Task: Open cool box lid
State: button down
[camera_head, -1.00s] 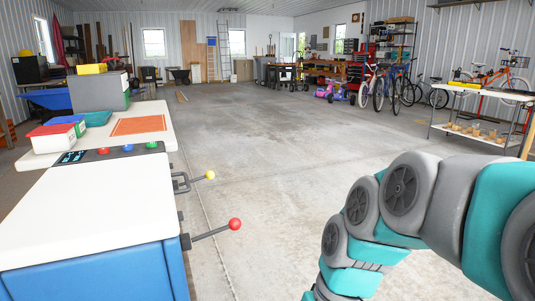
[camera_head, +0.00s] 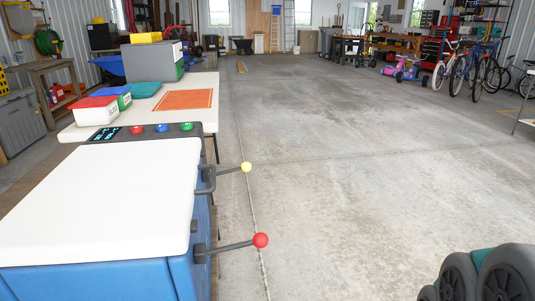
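The cool box (camera_head: 95,282) is blue and stands at the lower left in the head view. Its white lid (camera_head: 100,205) lies flat and closed on top. A dark handle bar (camera_head: 207,180) and two levers stick out from its right side, one with a yellow knob (camera_head: 247,167) and one with a red knob (camera_head: 260,240). Part of my arm shows at the bottom right corner, well apart from the box. My gripper is out of view.
A white table (camera_head: 70,131) behind the box holds an orange mat (camera_head: 185,99), small colored boxes (camera_head: 95,110) and a grey box (camera_head: 152,62). The concrete floor (camera_head: 350,170) to the right is clear. Bicycles (camera_head: 465,70) stand at the far right.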

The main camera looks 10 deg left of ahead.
aim_at(130, 200)
jog(key=i+u, duration=0.15)
jog(key=u, duration=0.25)
jog(key=i+l+u, duration=0.15)
jog(key=u, duration=0.25)
jog(key=i+l+u, duration=0.1)
jog(key=u, duration=0.35)
jog(key=l+u, duration=0.1)
jog(key=u, duration=0.4)
jog(key=k+l+u, duration=0.2)
jog(key=k+l, duration=0.35)
jog(key=k, duration=0.05)
